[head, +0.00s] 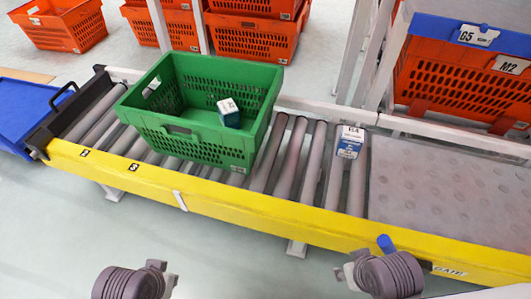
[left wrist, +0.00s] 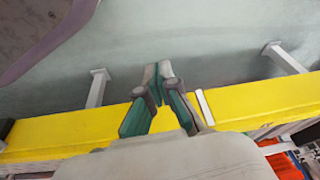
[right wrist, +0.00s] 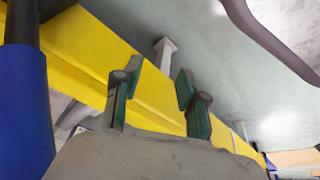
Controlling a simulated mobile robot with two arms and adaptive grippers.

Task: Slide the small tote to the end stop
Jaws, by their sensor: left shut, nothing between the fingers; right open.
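The small green tote (head: 195,137) sits upright on the roller conveyor, towards its left end. A small teal box with a white label (head: 229,113) lies inside it. The dark end stop (head: 62,115) crosses the conveyor's left end, with bare rollers between it and the tote. My left gripper (left wrist: 158,88) is shut and empty, by the yellow rail in the left wrist view. My right gripper (right wrist: 155,90) is open and empty, also by the yellow rail in the right wrist view. Both are apart from the tote.
The yellow rail (head: 215,202) runs along the conveyor's near side. A card with a blue label (head: 350,142) stands over the rollers right of the tote. A grey dimpled surface (head: 440,200) lies further right. Orange totes (head: 248,40) stand behind; a blue tray (head: 25,105) is at far left.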

